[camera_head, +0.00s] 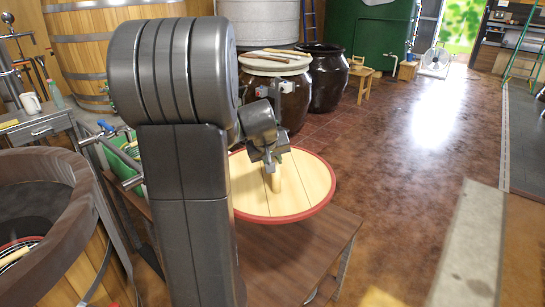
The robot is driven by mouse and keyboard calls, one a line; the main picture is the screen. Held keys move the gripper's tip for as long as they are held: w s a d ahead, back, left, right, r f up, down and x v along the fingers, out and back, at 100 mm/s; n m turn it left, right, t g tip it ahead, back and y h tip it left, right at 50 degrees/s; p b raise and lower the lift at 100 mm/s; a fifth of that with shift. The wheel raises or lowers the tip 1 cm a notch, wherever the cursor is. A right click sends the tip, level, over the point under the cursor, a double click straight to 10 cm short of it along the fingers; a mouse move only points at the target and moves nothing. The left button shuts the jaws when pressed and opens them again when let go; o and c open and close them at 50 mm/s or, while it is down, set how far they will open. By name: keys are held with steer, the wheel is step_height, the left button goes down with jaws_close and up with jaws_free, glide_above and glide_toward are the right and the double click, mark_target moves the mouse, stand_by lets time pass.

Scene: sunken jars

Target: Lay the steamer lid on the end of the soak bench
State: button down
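The steamer lid (305,186) is a round, pale wooden disc with a red rim and a short upright wooden handle. It is right of my arm column, over the far part of the brown soak bench (290,262). My gripper (270,163) is above the lid's middle, its fingers closed about the top of the handle. The lid looks about level. I cannot tell whether its underside touches the bench or is slightly above it. My arm hides the lid's left edge and part of the bench.
A large wooden tub (65,200) stands at the left. Dark jars (328,82) stand behind the lid, one with a pale cover (275,64) bearing sticks. A small stool (361,78) is further back. The floor to the right is open, except for a pale beam (474,245).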

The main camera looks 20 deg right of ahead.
step_height(320, 180, down, 29)
steer(key=b, duration=2.2)
steer(key=shift+r, duration=0.1)
steer(key=shift+f+b, duration=0.5)
steer(key=shift+b, duration=0.15)
steer(key=c, duration=1.1)
jaws_free()
steer(key=p+v, duration=0.4)
steer(key=v, duration=1)
steer(key=shift+w, duration=0.1)
steer(key=b+x, duration=0.4)
steer(key=x, duration=1)
steer(key=shift+r, duration=0.2)
